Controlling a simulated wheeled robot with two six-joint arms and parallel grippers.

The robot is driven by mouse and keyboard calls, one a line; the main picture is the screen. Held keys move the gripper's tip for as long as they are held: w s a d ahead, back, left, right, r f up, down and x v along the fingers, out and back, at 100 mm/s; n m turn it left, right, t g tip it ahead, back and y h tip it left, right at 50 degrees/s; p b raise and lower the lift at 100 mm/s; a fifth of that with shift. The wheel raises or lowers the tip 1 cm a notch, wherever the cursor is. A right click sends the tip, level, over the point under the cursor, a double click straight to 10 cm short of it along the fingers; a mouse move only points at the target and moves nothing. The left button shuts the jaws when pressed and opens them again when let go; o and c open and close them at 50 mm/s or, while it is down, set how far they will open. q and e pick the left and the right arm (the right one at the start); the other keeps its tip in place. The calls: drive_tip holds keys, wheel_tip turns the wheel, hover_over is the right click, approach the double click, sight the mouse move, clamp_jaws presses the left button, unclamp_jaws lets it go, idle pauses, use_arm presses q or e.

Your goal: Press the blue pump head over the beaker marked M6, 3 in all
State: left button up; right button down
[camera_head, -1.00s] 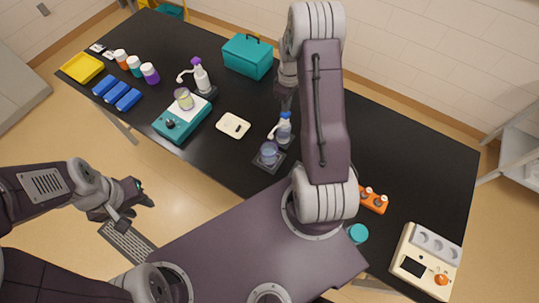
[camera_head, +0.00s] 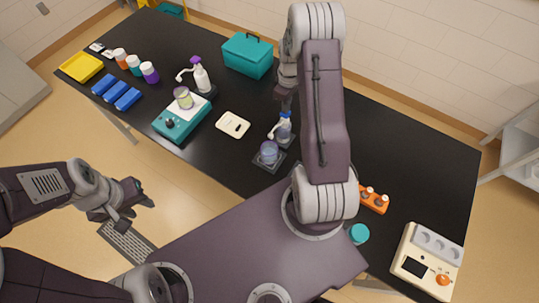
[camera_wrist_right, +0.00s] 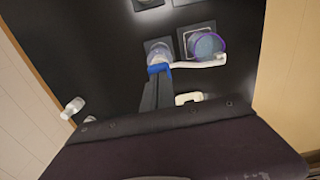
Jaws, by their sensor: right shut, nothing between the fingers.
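The bottle with the blue pump head (camera_head: 285,115) stands near the middle of the table, its white spout reaching over a beaker of bluish liquid (camera_head: 268,152). The right wrist view also shows the blue head (camera_wrist_right: 158,68) and the beaker (camera_wrist_right: 205,46). I cannot read any M6 mark. My right gripper (camera_head: 285,102) is shut and empty, pointing down over the blue head. In the wrist view its fingertips (camera_wrist_right: 156,78) meet the blue head's edge; I cannot tell whether they touch. My left gripper (camera_head: 140,201) looks open and empty, off the table's front edge.
A purple-headed pump bottle (camera_head: 201,78) stands left, with a beaker (camera_head: 183,97) on a teal scale (camera_head: 181,121). A teal case (camera_head: 248,56) stands behind. A cream item (camera_head: 233,125) lies between. An orange rack (camera_head: 374,199) and a cream device (camera_head: 427,262) are at the right.

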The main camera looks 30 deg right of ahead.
drive_tip(key=shift+s+f+b, duration=0.1)
drive_tip(key=shift+f+b, duration=0.55)
drive_tip(key=shift+f, duration=0.3)
drive_tip(key=shift+r+p, duration=1.25)
drive_tip(key=shift+r, duration=0.25)
drive_tip(key=shift+f, duration=0.2)
